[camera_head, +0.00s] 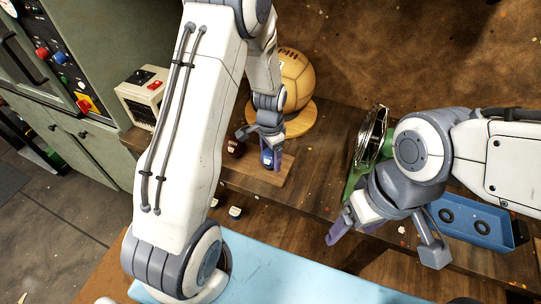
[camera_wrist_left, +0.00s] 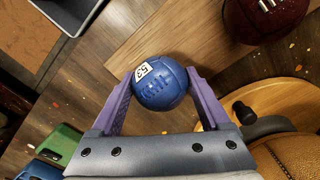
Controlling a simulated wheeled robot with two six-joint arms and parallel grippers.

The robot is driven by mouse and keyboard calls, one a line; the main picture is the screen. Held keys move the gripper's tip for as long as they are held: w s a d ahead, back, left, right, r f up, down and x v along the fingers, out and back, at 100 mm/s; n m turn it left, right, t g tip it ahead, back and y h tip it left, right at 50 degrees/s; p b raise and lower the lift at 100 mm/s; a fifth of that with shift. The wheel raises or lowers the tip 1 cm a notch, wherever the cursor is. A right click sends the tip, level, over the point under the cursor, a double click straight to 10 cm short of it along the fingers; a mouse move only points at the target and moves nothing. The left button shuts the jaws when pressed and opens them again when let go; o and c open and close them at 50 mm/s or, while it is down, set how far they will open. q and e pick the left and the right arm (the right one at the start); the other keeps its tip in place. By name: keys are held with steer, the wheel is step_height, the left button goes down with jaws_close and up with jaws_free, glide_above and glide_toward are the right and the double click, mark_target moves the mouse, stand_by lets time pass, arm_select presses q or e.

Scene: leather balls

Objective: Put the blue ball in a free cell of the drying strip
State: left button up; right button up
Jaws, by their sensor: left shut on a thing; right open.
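The blue ball (camera_head: 267,158) has a white number patch, clear in the left wrist view (camera_wrist_left: 158,88). My left gripper (camera_head: 268,152) is shut on it, with a purple finger on each side. A flat wooden board (camera_head: 262,178), seemingly the drying strip, lies under and beside the ball; it also shows in the left wrist view (camera_wrist_left: 185,38). I cannot tell whether the ball touches it. A dark red ball (camera_head: 235,148) sits at the board's left part. Cell edges are not clear. My right gripper (camera_head: 352,230) is open and empty, at the right.
A large tan ball (camera_head: 298,78) rests on a round wooden stand (camera_head: 298,120) behind the left gripper. A blue tray (camera_head: 472,232) with dark rings lies right. A green and metal item (camera_head: 372,138) stands near my right arm. A light blue mat (camera_head: 290,277) lies in front.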

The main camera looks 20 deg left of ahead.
arm_select(q)
steer(key=o, duration=1.3)
steer(key=shift+f, duration=0.1)
steer(key=shift+r, duration=0.5)
step_height(320, 180, up, 10)
steer(key=shift+r+b, duration=0.25)
steer(key=shift+b, duration=0.5)
steer(key=shift+d+r, duration=0.1)
steer(key=shift+r, duration=0.25)
steer(key=s+d+r, duration=0.5)
steer(key=s+d, duration=0.7)
steer(key=shift+h, duration=0.5)
steer(key=s, duration=0.4)
steer(key=s+d, duration=0.1)
steer(key=s, duration=0.2)
steer(key=s+d+r, duration=0.1)
steer(key=s, duration=0.3)
steer(key=shift+s, duration=0.3)
